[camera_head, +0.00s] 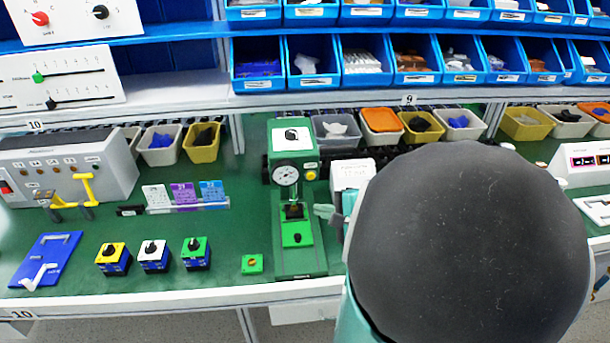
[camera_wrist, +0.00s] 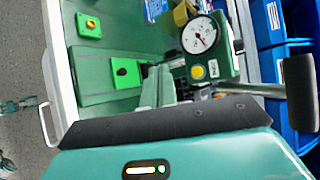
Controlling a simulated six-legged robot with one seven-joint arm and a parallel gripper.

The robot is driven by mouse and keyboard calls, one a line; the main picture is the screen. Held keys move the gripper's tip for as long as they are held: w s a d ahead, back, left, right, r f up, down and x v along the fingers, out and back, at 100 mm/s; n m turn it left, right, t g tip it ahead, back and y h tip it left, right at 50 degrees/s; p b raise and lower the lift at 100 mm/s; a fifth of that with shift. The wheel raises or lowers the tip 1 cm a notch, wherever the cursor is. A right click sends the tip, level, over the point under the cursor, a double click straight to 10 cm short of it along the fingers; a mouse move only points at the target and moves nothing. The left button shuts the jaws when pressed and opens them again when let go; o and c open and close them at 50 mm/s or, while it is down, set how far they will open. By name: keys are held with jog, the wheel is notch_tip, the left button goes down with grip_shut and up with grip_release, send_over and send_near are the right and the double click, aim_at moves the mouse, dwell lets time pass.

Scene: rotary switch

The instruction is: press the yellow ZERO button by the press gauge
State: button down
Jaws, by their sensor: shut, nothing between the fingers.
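The green press (camera_head: 297,240) stands on the bench and carries a round white gauge (camera_head: 286,174). The yellow ZERO button (camera_head: 311,175) is just right of the gauge. In the wrist view the gauge (camera_wrist: 200,36) is at the upper right, and the yellow button (camera_wrist: 198,72) is below it, unobstructed. My gripper (camera_head: 325,211) is shut and empty, right of the press column, lower than the button and apart from it. Its pale green fingers (camera_wrist: 157,86) also show in the wrist view, left of the button. Part of my arm hides the bench to the right.
A black-gripped bar (camera_wrist: 300,92) juts near the press in the wrist view. A small green button box (camera_head: 252,264) sits left of the press, with several knob boxes (camera_head: 154,257) farther left. A card holder (camera_head: 185,207) stands behind them. Blue bins (camera_head: 312,62) line the shelf above.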

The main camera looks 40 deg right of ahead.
jog(key=w+d, duration=0.4)
jog(key=w, duration=0.3)
jog(key=shift+w+d, duration=0.2)
jog(key=shift+d, duration=0.2)
jog(key=shift+w, duration=0.1)
dwell(1.7)
jog(key=shift+w+d, duration=0.25)
jog(key=shift+w+d, duration=0.2)
jog(key=shift+w, duration=0.15)
dwell(0.8)
jog(key=shift+s+a, duration=0.45)
jog(key=shift+s, duration=0.25)
jog(key=s+a, duration=0.1)
jog(key=s, duration=0.1)
jog(key=s+a, duration=0.1)
jog(key=s, duration=0.1)
jog(key=shift+a, duration=0.4)
